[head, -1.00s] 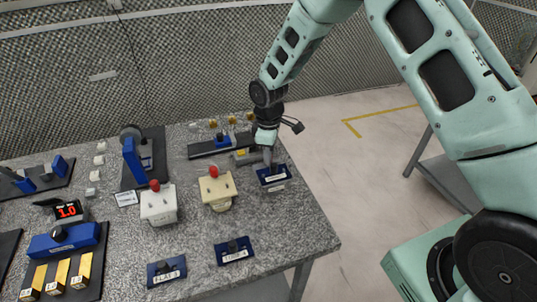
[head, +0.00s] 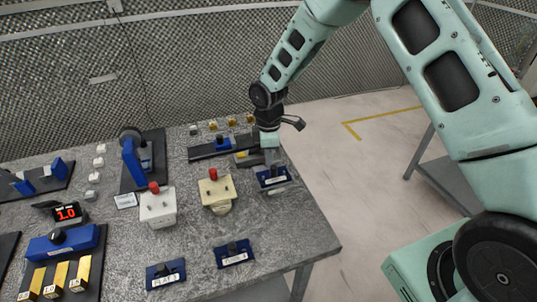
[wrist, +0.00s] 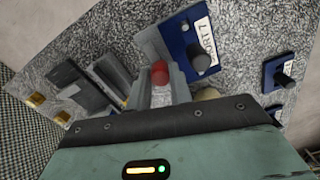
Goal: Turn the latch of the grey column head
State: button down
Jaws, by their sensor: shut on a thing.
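My gripper (head: 269,158) is at the far right of the bench, just behind a dark blue labelled holder (head: 284,181). In the wrist view its two grey fingers (wrist: 161,85) stand on either side of a red knob (wrist: 160,72), with a pale part below it. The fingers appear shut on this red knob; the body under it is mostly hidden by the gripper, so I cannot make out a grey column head. The same blue holder shows beside the fingers in the wrist view (wrist: 180,37).
A cream box (head: 217,193) and a white box (head: 158,209), each with a red knob, stand left of my gripper. A dark rail (head: 203,151) with a blue block lies behind. Two blue holders (head: 235,258) (head: 166,279) lie near the front. Speckled bench between them is bare.

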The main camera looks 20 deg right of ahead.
jog(key=c, duration=1.3)
grip_release()
jog(key=shift+o, duration=0.2)
notch_tip(320, 180, up, 18)
jog(key=b, duration=0.3)
jog(key=shift+f, duration=0.25)
jog(key=s+a+r+m, duration=0.1)
jog(key=s+a, duration=0.3)
jog(key=s, duration=0.3)
jog(key=s+a+m, duration=0.1)
jog(key=s+a, duration=0.2)
jog(key=s, duration=0.4)
jog(key=s+f+m, duration=0.2)
jog(key=s+m, duration=0.3)
jog(key=s, duration=1.4)
jog(key=shift+s+d+y, duration=0.25)
jog(key=shift+d+y, duration=0.05)
jog(key=shift+d, duration=0.1)
